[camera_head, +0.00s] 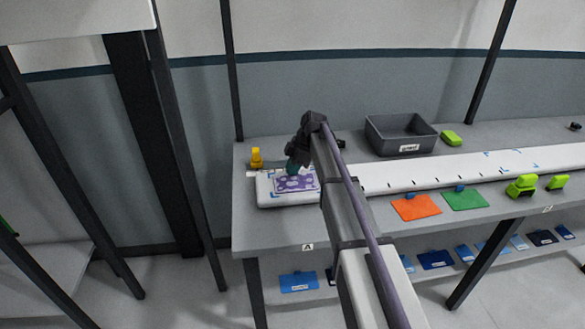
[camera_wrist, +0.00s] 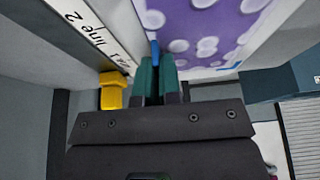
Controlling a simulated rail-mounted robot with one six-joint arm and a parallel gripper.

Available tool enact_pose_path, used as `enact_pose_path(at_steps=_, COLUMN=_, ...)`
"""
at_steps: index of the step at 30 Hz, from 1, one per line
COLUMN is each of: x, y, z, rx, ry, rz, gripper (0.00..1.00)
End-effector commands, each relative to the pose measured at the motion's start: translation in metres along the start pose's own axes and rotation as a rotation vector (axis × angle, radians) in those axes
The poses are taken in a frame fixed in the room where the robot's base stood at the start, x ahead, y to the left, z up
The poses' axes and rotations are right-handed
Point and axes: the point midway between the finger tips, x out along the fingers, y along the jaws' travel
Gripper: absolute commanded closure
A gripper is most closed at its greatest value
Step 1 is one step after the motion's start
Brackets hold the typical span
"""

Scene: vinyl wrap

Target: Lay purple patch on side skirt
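The side skirt is a long white panel (camera_head: 400,178) with blue and dark corner marks, lying along the table. The purple patch (camera_head: 297,182), with pale spots, is over the skirt's left end, roughly flat; whether it touches all over I cannot tell. It also fills the top of the wrist view (camera_wrist: 205,30). My gripper (camera_head: 292,168) is low at the patch's back edge. In the wrist view its teal fingers (camera_wrist: 157,62) are close together on the patch's small blue tab (camera_wrist: 155,53). The tab's lower part is hidden between the fingers.
A yellow block-like object (camera_head: 256,158) stands close behind the skirt's left end. A grey bin (camera_head: 400,135) stands at the back. Orange (camera_head: 416,207) and green (camera_head: 465,199) patches lie in front of the skirt. Lime-green tools (camera_head: 522,186) are at the right.

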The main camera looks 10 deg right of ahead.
Motion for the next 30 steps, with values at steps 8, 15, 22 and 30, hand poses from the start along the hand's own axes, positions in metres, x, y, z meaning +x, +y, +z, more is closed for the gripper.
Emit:
enact_pose_path(at_steps=8, x=0.001, y=-0.001, z=0.000, rx=0.000, ry=-0.001, rz=-0.001, gripper=1.00)
enact_pose_path(at_steps=15, x=0.001, y=-0.001, z=0.000, rx=0.000, ry=-0.001, rz=-0.001, gripper=0.79)
enact_pose_path(at_steps=22, x=0.000, y=0.000, z=0.000, rx=0.000, ry=-0.001, rz=-0.001, gripper=0.65)
enact_pose_path(at_steps=30, x=-0.013, y=0.000, z=-0.002, rx=0.000, ry=-0.001, rz=0.000, gripper=0.65)
